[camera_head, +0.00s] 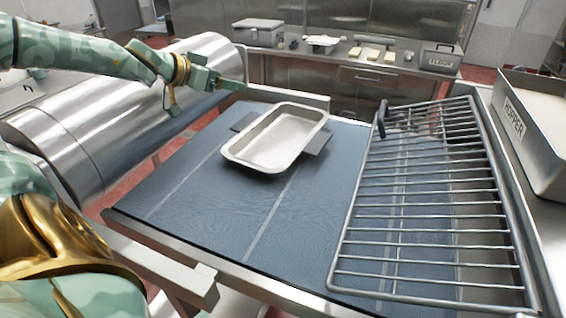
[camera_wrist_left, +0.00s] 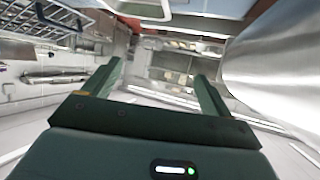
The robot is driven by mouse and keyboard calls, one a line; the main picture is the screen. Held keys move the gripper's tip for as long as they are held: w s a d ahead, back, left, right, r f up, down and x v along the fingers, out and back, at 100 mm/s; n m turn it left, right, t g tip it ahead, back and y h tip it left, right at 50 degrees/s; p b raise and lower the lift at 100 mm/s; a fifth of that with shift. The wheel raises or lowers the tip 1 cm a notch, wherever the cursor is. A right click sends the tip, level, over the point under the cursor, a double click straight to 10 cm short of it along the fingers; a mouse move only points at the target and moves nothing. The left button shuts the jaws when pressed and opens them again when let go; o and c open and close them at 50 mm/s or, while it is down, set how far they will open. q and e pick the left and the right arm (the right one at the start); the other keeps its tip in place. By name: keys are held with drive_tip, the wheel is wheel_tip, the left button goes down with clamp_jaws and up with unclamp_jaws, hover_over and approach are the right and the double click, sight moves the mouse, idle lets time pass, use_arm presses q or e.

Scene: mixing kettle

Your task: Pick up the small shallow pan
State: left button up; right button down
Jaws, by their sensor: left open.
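The small shallow pan (camera_head: 277,138) is a silver rectangular tray, apparently empty. It lies on a dark grey pad on the blue belt table (camera_head: 190,195), tilted at an angle in the head view. My left gripper (camera_head: 238,86) is up and to the left of the pan, clear of it, with nothing in its jaws. In the left wrist view the two green fingers (camera_wrist_left: 160,85) stand wide apart with only background between them. Part of a light tray (camera_wrist_left: 145,9) shows at the top edge of that view. My right gripper is not in view.
A wire rack (camera_head: 430,205) covers the right side of the table. A grey hopper (camera_head: 535,130) stands beyond it. A large steel cylinder (camera_head: 110,125) lies along the left. A back counter (camera_head: 350,65) holds boxes and small items. The front left of the belt is clear.

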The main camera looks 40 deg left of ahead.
use_arm(q)
drive_tip(key=b, duration=0.6)
approach(251, 120)
drive_tip(key=w, duration=0.1)
drive_tip(key=w+f, duration=0.1)
drive_tip(key=w, duration=0.1)
drive_tip(key=shift+w+a+f+g, duration=0.1)
drive_tip(key=shift+w+f+g, duration=0.05)
drive_tip(key=shift+g, duration=0.15)
drive_tip(key=shift+w+f, duration=0.15)
drive_tip(key=shift+f, duration=0.1)
drive_tip(key=shift+w+f+b, duration=0.3)
drive_tip(key=shift+w+b, duration=0.05)
drive_tip(key=shift+w, duration=0.3)
drive_tip(key=b+x, duration=0.2)
drive_tip(key=x, duration=0.1)
drive_tip(key=b+x, duration=0.1)
drive_tip(key=shift+w+d+f, duration=0.25)
drive_tip(key=shift+w+d, duration=0.05)
drive_tip(key=shift+w, duration=0.35)
drive_tip(key=shift+r, duration=0.1)
drive_tip(key=shift+s, duration=0.1)
drive_tip(key=shift+c, duration=1)
clamp_jaws()
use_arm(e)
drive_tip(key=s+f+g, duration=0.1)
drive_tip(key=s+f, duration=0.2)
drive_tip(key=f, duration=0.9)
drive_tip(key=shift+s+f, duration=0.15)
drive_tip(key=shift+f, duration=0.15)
